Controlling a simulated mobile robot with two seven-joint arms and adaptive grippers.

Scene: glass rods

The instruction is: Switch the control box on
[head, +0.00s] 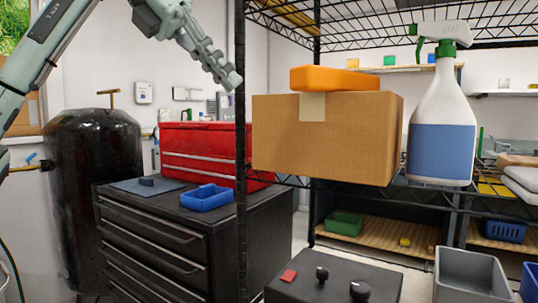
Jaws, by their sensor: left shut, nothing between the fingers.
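A dark control box (335,285) sits at the bottom centre, its lower part cut off by the frame edge. I cannot tell the switch's state. My right gripper is out of view.
A cardboard box (345,145) with an orange case (335,78) and a spray bottle (442,110) stand on a wire shelf above the control box. A black drawer cabinet (155,230) holds a red toolbox (200,150) and a blue tray (207,198). Grey bin (470,275) at right.

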